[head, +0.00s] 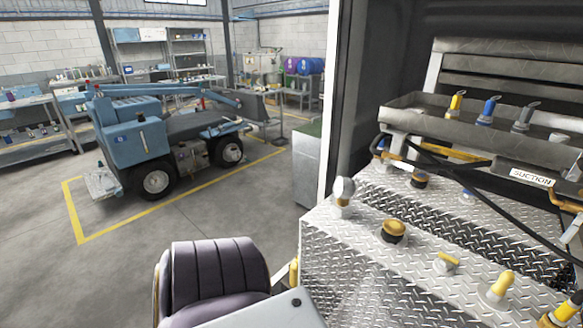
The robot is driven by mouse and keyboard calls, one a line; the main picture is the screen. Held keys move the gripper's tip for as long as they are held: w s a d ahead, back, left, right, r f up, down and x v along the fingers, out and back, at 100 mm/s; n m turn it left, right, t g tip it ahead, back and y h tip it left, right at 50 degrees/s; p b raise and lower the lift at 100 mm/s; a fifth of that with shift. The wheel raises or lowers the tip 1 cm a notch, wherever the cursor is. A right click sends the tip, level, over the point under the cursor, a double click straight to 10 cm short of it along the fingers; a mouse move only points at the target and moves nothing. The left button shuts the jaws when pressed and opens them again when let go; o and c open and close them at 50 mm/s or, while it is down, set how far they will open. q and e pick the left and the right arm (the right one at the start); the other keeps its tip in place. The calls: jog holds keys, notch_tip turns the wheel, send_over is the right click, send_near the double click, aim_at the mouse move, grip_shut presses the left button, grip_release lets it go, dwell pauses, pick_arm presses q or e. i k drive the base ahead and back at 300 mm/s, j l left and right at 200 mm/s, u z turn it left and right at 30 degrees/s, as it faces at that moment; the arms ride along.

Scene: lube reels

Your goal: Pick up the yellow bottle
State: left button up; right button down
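A small yellow bottle-like item (456,101) with a dark spout stands in the metal tray (403,116) at the upper right of the head view. It is the leftmost of a row, with a blue item (488,110) and a grey item (524,118) of similar shape to its right. Other yellow-topped pieces stand on the diamond-plate surface below, including one near the right edge (503,283). They are small, and I cannot tell for sure that any of these is a bottle. Neither of my grippers shows in this view.
Dark hoses and a SUCTION label (531,178) are below the tray. A dark padded seat (215,275) is at the front. A blue vehicle (140,135) stands on open floor at left.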

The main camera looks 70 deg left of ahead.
aim_at(293, 268)
jog(key=u, duration=2.1)
